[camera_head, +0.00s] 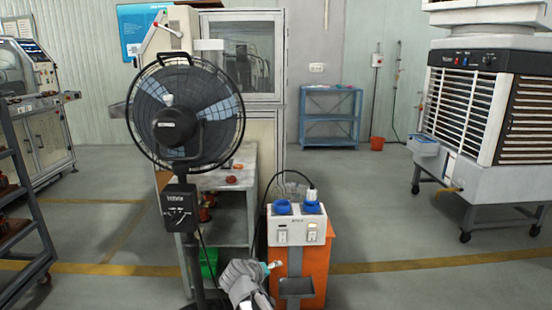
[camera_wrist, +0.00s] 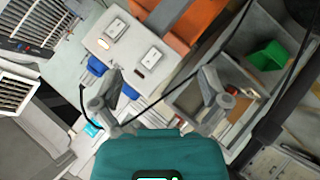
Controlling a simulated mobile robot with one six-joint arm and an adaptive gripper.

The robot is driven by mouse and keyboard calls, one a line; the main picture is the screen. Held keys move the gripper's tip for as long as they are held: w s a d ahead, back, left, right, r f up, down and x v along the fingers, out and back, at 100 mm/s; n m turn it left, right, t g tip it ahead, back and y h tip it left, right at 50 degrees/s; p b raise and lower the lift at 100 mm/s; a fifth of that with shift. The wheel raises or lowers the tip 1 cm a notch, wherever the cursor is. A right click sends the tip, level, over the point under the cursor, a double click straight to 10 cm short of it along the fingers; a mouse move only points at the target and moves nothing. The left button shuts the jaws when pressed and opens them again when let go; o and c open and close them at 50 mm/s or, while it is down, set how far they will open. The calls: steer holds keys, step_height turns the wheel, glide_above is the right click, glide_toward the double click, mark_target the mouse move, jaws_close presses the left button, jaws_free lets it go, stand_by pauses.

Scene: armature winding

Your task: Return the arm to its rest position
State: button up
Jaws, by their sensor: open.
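My arm shows low in the head view as grey links near the bottom middle. My gripper (camera_head: 270,267) is small there, just left of the orange stand. In the wrist view my gripper (camera_wrist: 160,88) has its two grey fingers spread apart, with nothing between them. The view past the fingers is tilted. It takes in the white switch box (camera_wrist: 132,45), which stands clear of the fingers as far as I can tell. The rest of my arm is outside both views.
The switch box (camera_head: 298,226) with blue sockets tops an orange stand (camera_head: 314,262). A black fan (camera_head: 190,112) stands left of it, before a grey workbench (camera_head: 238,178). A green bin (camera_head: 208,262) sits low beneath. An air cooler (camera_head: 465,105) is at right; open floor lies between.

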steer(key=s+d+f+m+g+y, duration=0.25)
steer(key=s+d+f+g, duration=0.2)
steer(key=s+d, duration=0.45)
steer(key=s+d+f+m+g+y, duration=0.25)
steer(key=s+d+f+g, duration=0.2)
steer(key=s+d, duration=0.45)
step_height(320, 180, up, 31)
steer(key=w+d+p, duration=0.1)
steer(key=p, duration=2.9)
steer(key=shift+w+r+n+g+y+p, duration=0.2)
steer(key=shift+n+g+y+p, duration=0.1)
steer(key=shift+y, duration=0.1)
